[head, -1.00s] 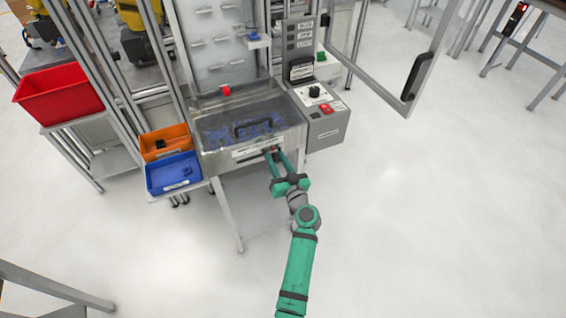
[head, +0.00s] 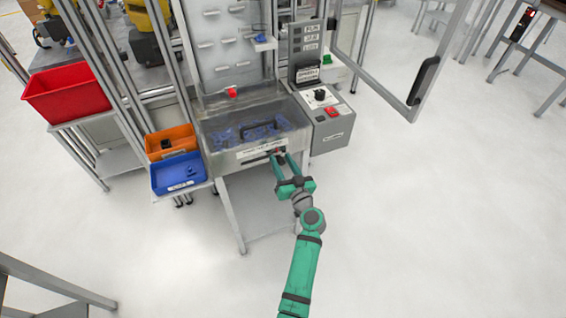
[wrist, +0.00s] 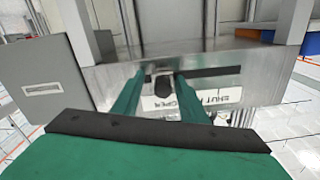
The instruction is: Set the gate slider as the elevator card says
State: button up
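The gate slider's dark knob (wrist: 163,84) sits at a slot in the front face of the metal hopper (wrist: 105,84). In the wrist view, my two green fingers stand apart, one on each side of the knob; firm contact cannot be told. The label in the wrist view (wrist: 222,98) is upside down and partly covered by a finger. Several text cards (head: 311,37) are on the grey column behind; their print is too small to read, and I cannot tell which is the elevator card.
A grey control box (head: 333,138) with a black knob and red switch stands right of the hopper. Orange (head: 172,141) and blue (head: 180,172) bins are at its left, with a red bin (head: 67,92) beyond. An open framed door (head: 425,80) stands right. The floor in front is clear.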

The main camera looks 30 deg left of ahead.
jog(key=shift+d, duration=0.1)
jog(key=v, duration=1)
jog(key=shift+s+d, duration=0.2)
jog(key=shift+s, duration=0.15)
jog(key=s+d+f+m+t+h, duration=0.1)
jog(key=s+d+f+m+h, duration=0.2)
jog(key=s+d+f+h, duration=0.45)
jog(key=s+d+f+m+h, duration=0.2)
jog(key=s+d+f, duration=0.2)
jog(key=s+d, duration=0.65)
jog(key=s+d+r+t+h, duration=0.1)
jog(key=s+r+h, duration=0.1)
jog(key=s+r, duration=0.5)
jog(key=s+d+r+m+t+h, duration=0.1)
jog(key=s+r+h, duration=0.1)
jog(key=s+r, duration=0.6)
jog(key=s, duration=0.6)
jog(key=shift+d+m, duration=0.3)
jog(key=shift+d, duration=0.1)
